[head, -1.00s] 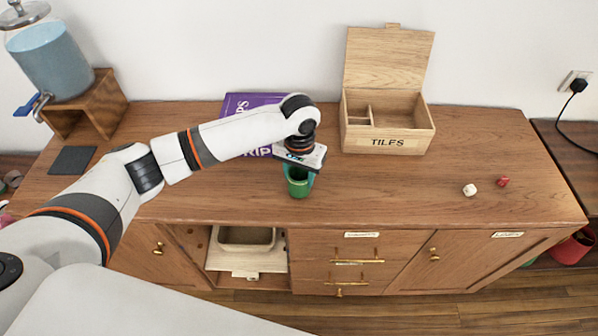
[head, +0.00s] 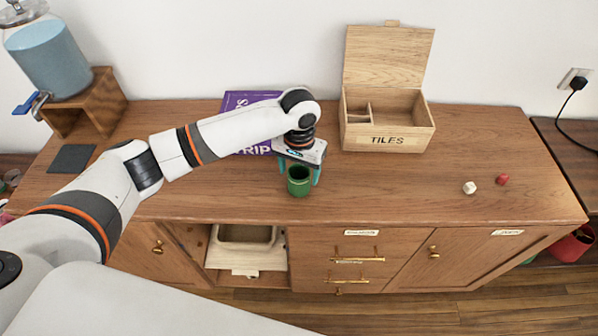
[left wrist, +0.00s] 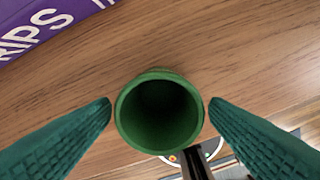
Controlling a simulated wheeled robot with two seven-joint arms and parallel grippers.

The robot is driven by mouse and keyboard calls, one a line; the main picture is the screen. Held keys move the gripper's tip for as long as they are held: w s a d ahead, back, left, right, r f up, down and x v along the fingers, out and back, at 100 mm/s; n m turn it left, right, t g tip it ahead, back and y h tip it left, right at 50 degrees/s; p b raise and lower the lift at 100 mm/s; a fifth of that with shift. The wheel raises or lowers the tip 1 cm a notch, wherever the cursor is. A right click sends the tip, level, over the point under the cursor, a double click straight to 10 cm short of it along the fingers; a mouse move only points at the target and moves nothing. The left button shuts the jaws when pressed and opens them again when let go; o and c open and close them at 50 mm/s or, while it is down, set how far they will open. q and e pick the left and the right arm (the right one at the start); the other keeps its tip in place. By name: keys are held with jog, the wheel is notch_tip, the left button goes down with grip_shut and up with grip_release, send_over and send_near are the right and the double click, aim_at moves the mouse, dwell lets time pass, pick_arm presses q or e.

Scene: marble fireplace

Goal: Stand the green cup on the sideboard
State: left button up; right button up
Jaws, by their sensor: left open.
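The green cup (head: 299,181) stands upright on the sideboard (head: 400,186), close to its front edge. In the left wrist view the cup (left wrist: 160,112) shows its open mouth from above, empty and dark inside. My left gripper (head: 301,172) is open around the cup, with one teal finger on each side. In the left wrist view a narrow gap shows between each fingertip and the cup's wall. My right gripper is not in view.
A purple book (head: 244,101) lies behind my left arm. An open wooden box marked TILES (head: 388,139) stands at the back. A white die (head: 469,188) and a red die (head: 502,179) lie at the right. A low compartment (head: 246,262) is open at the front.

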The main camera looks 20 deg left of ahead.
pick_arm(q)
notch_tip(320, 180, up, 11)
jog(key=shift+b, duration=0.45)
